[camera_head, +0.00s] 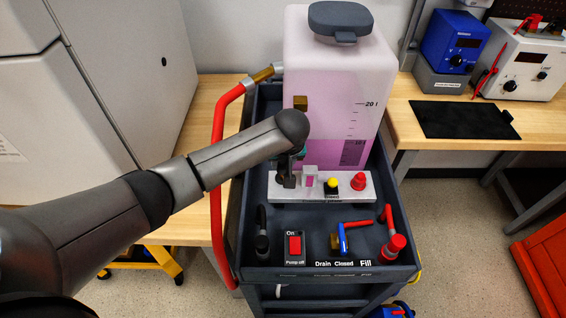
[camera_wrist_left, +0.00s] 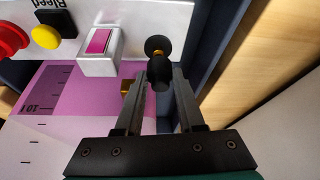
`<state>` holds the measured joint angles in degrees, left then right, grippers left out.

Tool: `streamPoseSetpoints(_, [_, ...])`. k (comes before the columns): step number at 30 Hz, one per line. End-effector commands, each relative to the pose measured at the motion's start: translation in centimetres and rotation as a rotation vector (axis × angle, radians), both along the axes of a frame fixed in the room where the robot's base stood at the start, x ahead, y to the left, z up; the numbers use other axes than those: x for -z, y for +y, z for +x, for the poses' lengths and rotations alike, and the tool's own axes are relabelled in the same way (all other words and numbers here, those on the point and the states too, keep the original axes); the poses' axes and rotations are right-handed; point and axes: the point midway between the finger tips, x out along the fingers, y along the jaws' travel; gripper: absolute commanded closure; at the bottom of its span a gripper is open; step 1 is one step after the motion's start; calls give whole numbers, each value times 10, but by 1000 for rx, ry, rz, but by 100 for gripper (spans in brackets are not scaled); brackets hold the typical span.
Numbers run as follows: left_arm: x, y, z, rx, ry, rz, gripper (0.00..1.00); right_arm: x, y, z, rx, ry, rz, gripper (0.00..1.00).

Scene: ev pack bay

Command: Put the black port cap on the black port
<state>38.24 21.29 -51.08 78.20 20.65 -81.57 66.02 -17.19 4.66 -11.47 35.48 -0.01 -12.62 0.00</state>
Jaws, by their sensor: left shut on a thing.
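My left gripper (camera_wrist_left: 165,88) is shut on the black port cap (camera_wrist_left: 160,72), a dark rounded piece between its fingertips in the left wrist view. Just beyond it is the black port (camera_wrist_left: 156,44), a dark round collar with a brass-coloured part at the end of the white panel. The cap overlaps the port in this view, so I cannot tell whether they touch. In the head view my left gripper (camera_head: 288,180) is over the left end of the panel, and my arm hides much of it. My right gripper is not in view.
The white panel (camera_head: 300,194) carries a pink window, a yellow button and a red cap (camera_head: 358,181). A pink tank (camera_head: 335,70) stands behind it. A red hose (camera_head: 219,150) runs along the cart's left side. A pump switch (camera_head: 294,245) and valve handle (camera_head: 343,238) are in front.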

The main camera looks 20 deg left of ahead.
Motion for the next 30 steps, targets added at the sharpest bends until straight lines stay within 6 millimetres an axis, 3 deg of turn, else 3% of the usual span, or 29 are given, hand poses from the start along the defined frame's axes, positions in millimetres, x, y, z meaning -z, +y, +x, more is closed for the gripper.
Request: streamPoseSetpoints(30, [1, 0, -1, 0, 4, 5, 100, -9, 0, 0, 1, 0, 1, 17])
